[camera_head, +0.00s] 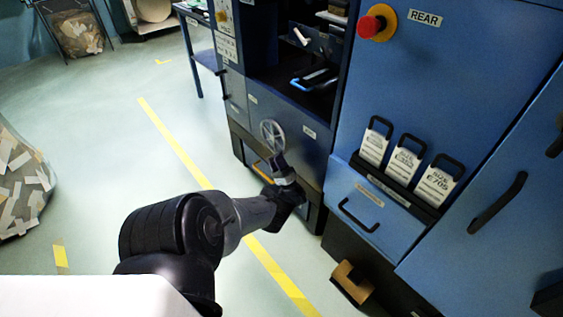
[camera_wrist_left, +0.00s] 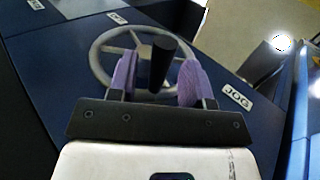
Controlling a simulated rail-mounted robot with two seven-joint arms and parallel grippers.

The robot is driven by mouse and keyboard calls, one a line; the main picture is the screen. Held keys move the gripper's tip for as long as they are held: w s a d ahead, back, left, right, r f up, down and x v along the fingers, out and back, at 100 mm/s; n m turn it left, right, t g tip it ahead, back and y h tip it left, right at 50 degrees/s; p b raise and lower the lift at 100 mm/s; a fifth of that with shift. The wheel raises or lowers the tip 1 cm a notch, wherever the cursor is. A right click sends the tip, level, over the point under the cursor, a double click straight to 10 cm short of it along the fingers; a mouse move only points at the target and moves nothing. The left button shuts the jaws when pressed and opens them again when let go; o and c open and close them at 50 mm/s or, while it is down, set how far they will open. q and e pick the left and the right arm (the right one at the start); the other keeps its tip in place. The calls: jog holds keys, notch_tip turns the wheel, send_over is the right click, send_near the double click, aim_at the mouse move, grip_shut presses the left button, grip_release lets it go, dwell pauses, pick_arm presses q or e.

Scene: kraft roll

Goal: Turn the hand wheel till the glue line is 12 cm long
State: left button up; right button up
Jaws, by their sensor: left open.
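The hand wheel (camera_head: 272,134) is a grey spoked wheel on the dark blue front of the machine. It also shows in the left wrist view (camera_wrist_left: 94,58). Its black handle (camera_wrist_left: 161,62) sticks out toward my wrist camera. My left gripper (camera_head: 281,167) is at the lower part of the wheel. In the left wrist view its two purple finger pads (camera_wrist_left: 158,78) stand on either side of the handle, with gaps, so it is open. I cannot make out the glue line in either view. My right gripper is not in view.
A red emergency button (camera_head: 371,26) sits on the blue cabinet right of the wheel. Below it is a rack of labelled cards (camera_head: 404,164). A JOG label (camera_wrist_left: 236,96) is right of the wheel. A scrap bin (camera_head: 20,185) stands at far left; the floor between is clear.

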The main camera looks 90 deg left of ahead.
pick_arm(q)
jog(key=shift+f, duration=0.1)
jog(key=b+v, duration=0.3)
jog(key=v, duration=0.4)
jog(key=shift+w+d+b, duration=0.15)
jog(key=shift+d+b, duration=0.05)
jog(key=shift+b, duration=0.1)
jog(key=shift+a, duration=0.15)
jog(key=shift+f, duration=0.1)
